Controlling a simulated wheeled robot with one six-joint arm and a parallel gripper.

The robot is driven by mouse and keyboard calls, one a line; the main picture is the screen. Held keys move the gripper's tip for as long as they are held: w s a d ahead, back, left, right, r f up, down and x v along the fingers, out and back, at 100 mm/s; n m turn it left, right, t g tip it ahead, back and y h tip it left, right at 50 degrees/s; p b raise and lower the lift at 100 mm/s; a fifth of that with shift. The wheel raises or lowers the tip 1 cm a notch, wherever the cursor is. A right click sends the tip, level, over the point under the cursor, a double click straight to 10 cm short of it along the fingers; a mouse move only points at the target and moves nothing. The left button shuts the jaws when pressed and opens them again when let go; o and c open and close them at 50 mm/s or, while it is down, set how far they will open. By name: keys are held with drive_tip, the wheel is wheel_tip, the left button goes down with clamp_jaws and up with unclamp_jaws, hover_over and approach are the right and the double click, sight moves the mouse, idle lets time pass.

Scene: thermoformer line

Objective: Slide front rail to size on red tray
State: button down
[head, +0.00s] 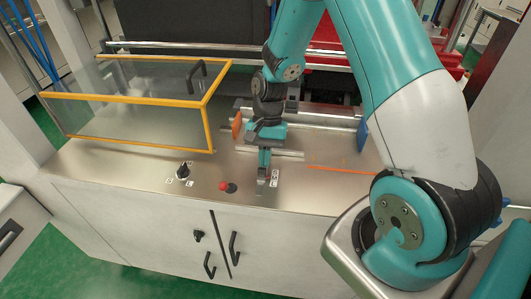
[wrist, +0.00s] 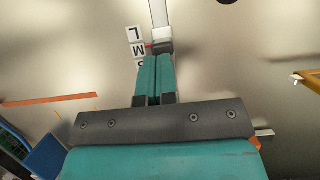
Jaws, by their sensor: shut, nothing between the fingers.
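My gripper (head: 264,172) points down over the steel deck, fingers shut and empty. In the wrist view its fingertips (wrist: 158,58) are right by a small grey block (wrist: 162,38) with a red pointer; I cannot tell whether they touch. The block sits on a metal track (wrist: 157,12). Size labels (wrist: 136,42) beside it read L and M, with a third letter partly hidden by the gripper. The red pointer is near the gap between L and M. A silver rail (head: 287,155), seemingly the front rail, lies behind the gripper, partly hidden. Red trays (head: 451,75) show at the back right.
A clear guard with a yellow frame (head: 207,130) stands at left. A dark knob (head: 182,171) and a red button (head: 223,186) are on the deck. An orange plate (head: 237,122) and a blue plate (head: 361,134) flank the rails. An orange strip (head: 340,170) lies at right.

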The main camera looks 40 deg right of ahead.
drive_tip(key=shift+s+a, duration=0.35)
drive_tip(key=shift+w+d, duration=0.1)
drive_tip(key=shift+d, duration=0.05)
drive_tip(key=w+d+p, duration=0.1)
drive_tip(key=w+d, duration=0.1)
drive_tip(key=d, duration=0.1)
drive_tip(key=shift+w+r, duration=0.15)
drive_tip(key=shift+w, duration=0.2)
drive_tip(key=b+v, duration=0.2)
drive_tip(key=v, duration=0.7)
drive_tip(key=b+x, duration=0.1)
drive_tip(key=x, duration=0.7)
drive_tip(key=shift+w+f, duration=0.1)
drive_tip(key=shift+f, duration=0.25)
drive_tip(key=shift+s+a+p, duration=0.5)
drive_tip(key=shift+s+a, duration=0.65)
drive_tip(key=shift+a, duration=0.05)
drive_tip(key=shift+s+a+f, duration=0.15)
drive_tip(key=shift+s+a, duration=0.1)
drive_tip(key=shift+a, duration=0.05)
